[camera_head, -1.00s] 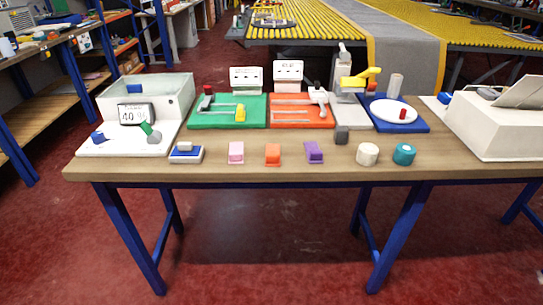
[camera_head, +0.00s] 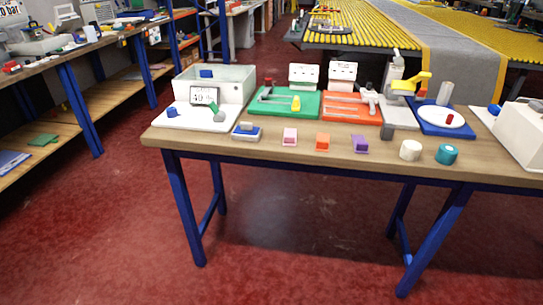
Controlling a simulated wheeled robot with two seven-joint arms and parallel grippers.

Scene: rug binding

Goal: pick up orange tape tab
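The orange tape tab (camera_head: 323,142) lies near the front edge of the wooden table (camera_head: 380,158). It sits between a pink tab (camera_head: 290,137) on its left and a purple tab (camera_head: 360,144) on its right, apart from both. Neither of my grippers shows in the head view.
A blue-and-white pad (camera_head: 246,131), a cream roll (camera_head: 411,150) and a teal roll (camera_head: 447,154) stand along the same front row. Behind are a green board (camera_head: 283,103), an orange board (camera_head: 340,108) and a blue tray (camera_head: 432,128). Shelves (camera_head: 75,70) stand left. The red floor in front is clear.

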